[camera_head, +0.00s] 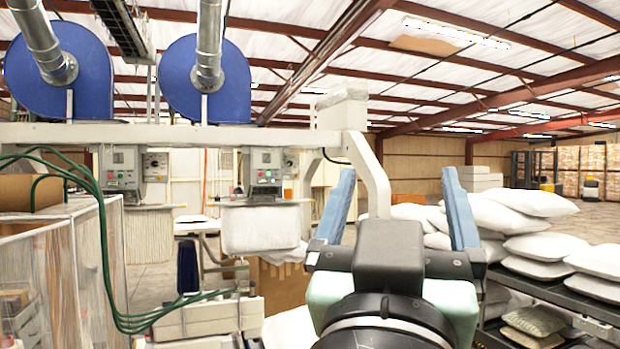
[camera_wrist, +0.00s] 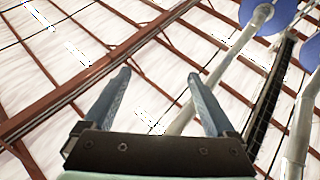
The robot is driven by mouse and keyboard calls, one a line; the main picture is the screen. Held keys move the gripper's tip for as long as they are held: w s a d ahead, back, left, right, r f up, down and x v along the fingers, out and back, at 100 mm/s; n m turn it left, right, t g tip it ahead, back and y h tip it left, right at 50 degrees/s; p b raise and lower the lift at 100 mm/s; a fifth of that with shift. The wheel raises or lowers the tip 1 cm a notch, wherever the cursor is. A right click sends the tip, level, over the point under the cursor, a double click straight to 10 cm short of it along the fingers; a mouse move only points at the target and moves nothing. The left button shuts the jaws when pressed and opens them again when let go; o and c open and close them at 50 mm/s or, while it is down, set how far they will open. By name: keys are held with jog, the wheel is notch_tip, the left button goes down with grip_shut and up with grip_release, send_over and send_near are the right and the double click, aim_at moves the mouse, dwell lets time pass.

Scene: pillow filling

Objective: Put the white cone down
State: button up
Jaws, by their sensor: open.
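My gripper (camera_head: 399,172) is raised in front of the camera in the head view. Its two blue fingers point up and stand wide apart, with nothing between them. The wrist view shows the same open, empty gripper (camera_wrist: 159,76) pointing toward the ceiling. I cannot make out a white cone in either view. My gripper and wrist hide part of the scene behind them in the head view.
White pillows (camera_head: 525,201) are stacked on a dark rack (camera_head: 560,297) at the right. A filling machine with blue blowers (camera_head: 205,78) stands at the left. Open floor (camera_head: 602,221) shows at the far right.

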jog(key=s+a+r+n+t+y, duration=0.2)
jog(key=s+a+n+t+y, duration=0.1)
jog(key=s+a+y, duration=0.3)
jog(key=shift+s+a+t+y, duration=0.15)
jog(key=shift+a+t+y, duration=0.4)
jog(key=shift+t+y, duration=0.2)
